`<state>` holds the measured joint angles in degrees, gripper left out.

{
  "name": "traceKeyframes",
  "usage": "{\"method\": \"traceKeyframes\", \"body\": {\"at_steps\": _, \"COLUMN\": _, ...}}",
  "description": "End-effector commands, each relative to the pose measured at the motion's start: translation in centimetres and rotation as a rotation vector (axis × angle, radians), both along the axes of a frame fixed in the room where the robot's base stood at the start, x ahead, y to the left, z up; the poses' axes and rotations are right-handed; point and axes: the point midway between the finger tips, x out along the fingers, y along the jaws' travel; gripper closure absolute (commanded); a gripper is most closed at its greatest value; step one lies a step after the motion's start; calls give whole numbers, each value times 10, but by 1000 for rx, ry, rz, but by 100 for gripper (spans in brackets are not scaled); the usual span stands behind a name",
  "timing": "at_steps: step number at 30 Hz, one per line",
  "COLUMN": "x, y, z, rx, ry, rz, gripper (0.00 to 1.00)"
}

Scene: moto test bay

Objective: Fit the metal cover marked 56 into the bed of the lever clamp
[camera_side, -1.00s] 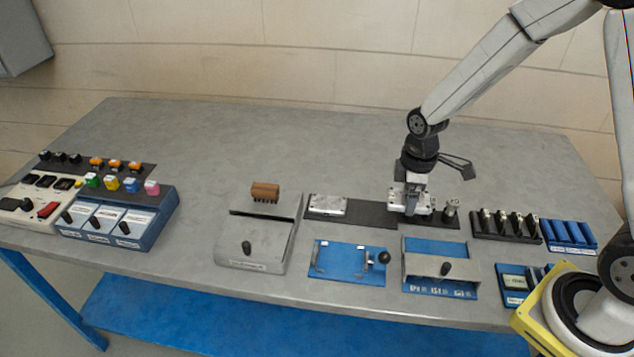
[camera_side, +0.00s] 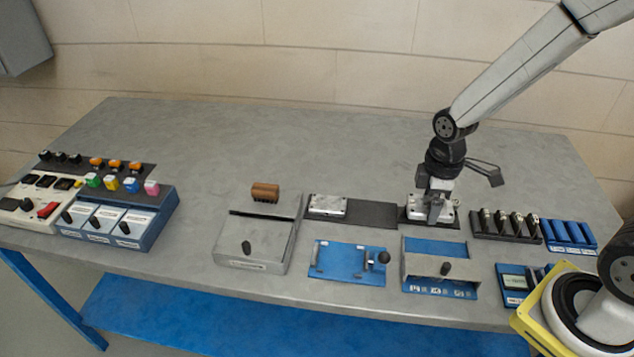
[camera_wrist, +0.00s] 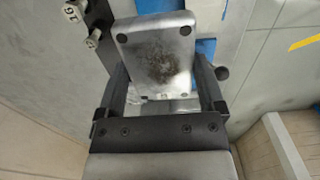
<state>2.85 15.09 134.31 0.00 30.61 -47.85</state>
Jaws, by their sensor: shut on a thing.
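My gripper (camera_side: 434,212) is shut on a metal cover (camera_wrist: 157,55), a silvery plate with a dark smudge and round corner marks. In the wrist view my gripper (camera_wrist: 160,78) has one finger on each side of it. In the side view the cover (camera_side: 416,203) is partly hidden by the gripper at the right end of the dark strip; its exact height is unclear. No 56 is readable on it. The lever clamp (camera_side: 335,272) is a blue plate with metal fittings and a black ball knob (camera_side: 384,257), in front and to the left; its bed looks empty.
A second metal cover (camera_side: 327,205) lies on the dark strip's left end (camera_side: 372,214). A blue fixture with a grey crossbar (camera_side: 425,264) stands nearest in front. A dark rack (camera_side: 506,226) is to the right, a grey box (camera_side: 250,246) to the left. The back table is clear.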

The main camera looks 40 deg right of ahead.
Motion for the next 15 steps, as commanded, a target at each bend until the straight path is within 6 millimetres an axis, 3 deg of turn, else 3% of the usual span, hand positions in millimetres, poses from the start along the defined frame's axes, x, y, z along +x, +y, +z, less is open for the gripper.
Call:
{"method": "traceKeyframes", "body": {"at_steps": 10, "x": 2, "y": 2, "z": -1, "rx": -1, "ry": -1, "rz": 1, "gripper": 81}}
{"method": "traceKeyframes", "body": {"at_steps": 15, "x": 13, "y": 13, "z": -4, "rx": 0, "ry": 0, "rz": 4, "gripper": 81}}
